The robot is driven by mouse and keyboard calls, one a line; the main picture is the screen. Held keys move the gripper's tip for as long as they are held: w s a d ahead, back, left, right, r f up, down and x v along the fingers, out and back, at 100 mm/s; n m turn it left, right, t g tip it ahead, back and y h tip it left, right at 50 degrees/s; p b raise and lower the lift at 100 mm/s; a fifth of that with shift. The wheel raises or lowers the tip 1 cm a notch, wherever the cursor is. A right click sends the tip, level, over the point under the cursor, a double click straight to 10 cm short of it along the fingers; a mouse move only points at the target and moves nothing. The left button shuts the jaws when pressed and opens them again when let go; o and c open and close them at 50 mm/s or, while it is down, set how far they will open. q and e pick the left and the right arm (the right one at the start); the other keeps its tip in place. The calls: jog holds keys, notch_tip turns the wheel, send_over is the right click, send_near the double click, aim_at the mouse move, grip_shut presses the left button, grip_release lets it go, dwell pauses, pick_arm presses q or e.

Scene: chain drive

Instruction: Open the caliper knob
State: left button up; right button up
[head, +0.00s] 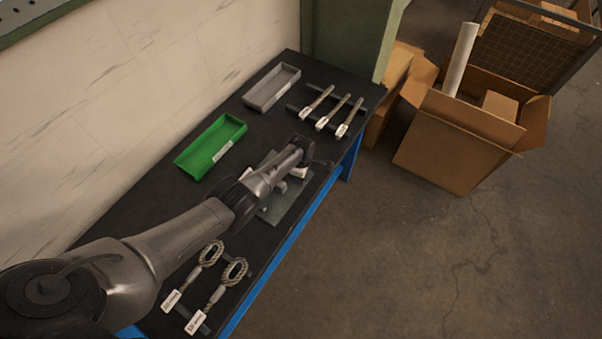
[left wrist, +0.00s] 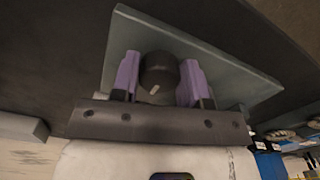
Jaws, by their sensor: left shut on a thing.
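The caliper knob (left wrist: 158,70) is a dark round cylinder with a small light mark on its face, standing out from a grey plate (left wrist: 215,68) in the left wrist view. My left gripper (left wrist: 158,84) has its purple fingers on both sides of the knob and is shut on it. In the head view the grey plate (head: 291,205) lies on the table, partly covered by my left arm. There the knob and the fingertips are hidden under my wrist. My right gripper is not in view.
The black table (head: 130,222) holds a green tray (head: 190,163), a grey tray (head: 262,97), several tagged rods at the far end, and two tagged chain loops (head: 233,270) at the near end. A cardboard box (head: 445,150) stands on the floor beyond the table's right edge.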

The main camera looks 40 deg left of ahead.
pick_arm(q)
jog(key=shift+r, duration=0.1)
dwell(0.5)
jog(key=o, duration=0.9)
jog(key=shift+o, duration=0.2)
notch_tip(320, 180, up, 6)
jog(key=p, duration=0.3)
notch_tip(320, 180, up, 8)
jog(key=p, duration=0.1)
